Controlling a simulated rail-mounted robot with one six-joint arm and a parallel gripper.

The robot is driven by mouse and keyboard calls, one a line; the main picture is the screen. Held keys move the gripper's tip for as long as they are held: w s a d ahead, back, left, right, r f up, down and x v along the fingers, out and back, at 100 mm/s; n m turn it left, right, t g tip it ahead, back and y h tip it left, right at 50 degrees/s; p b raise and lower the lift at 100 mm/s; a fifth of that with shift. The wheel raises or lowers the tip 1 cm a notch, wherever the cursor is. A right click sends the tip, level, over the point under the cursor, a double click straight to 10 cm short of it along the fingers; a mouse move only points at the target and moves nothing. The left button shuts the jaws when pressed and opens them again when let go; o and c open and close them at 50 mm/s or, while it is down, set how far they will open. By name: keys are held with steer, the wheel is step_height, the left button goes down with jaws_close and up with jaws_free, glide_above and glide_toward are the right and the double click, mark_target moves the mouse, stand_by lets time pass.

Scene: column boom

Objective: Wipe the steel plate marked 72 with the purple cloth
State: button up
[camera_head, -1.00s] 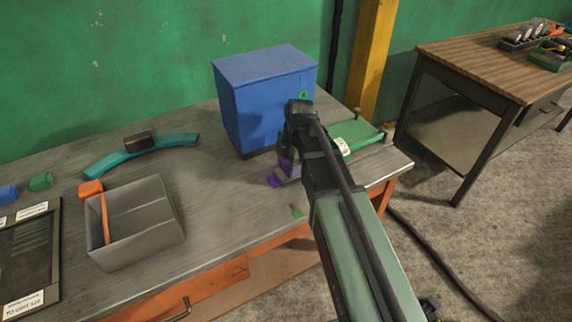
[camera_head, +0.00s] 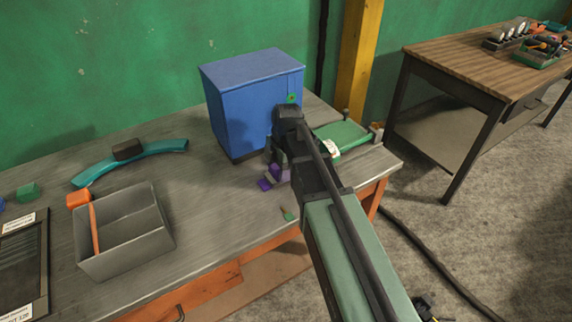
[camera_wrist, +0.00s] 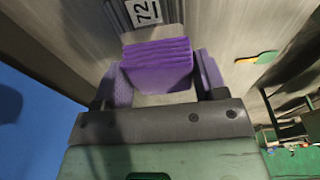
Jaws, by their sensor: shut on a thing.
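The purple cloth (camera_wrist: 157,55) is a folded, layered pad between the two fingers of my gripper (camera_wrist: 162,82) in the wrist view. My gripper is shut on it. The steel plate marked 72 (camera_wrist: 145,12) lies just beyond the cloth, its label uncovered; the cloth hides part of the plate. I cannot tell whether the cloth touches it. In the head view the cloth (camera_head: 265,184) shows low by the bench top under my gripper (camera_head: 277,165), and my arm hides most of the plate.
A blue cabinet (camera_head: 250,105) stands close behind my gripper. A green item (camera_head: 340,138) lies to its right, and a small green-and-yellow item (camera_wrist: 255,58) near the bench front. A grey open bin (camera_head: 125,235) and a teal curved piece (camera_head: 130,163) are left. A wooden table (camera_head: 480,65) stands right.

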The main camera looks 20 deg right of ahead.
steer(key=shift+s+a, duration=0.25)
steer(key=shift+a, duration=0.75)
steer(key=shift+s+a, duration=0.2)
steer(key=shift+a, duration=0.8)
step_height(320, 180, up, 6)
steer(key=p, duration=0.6)
step_height(320, 180, up, 3)
steer(key=p, duration=0.3)
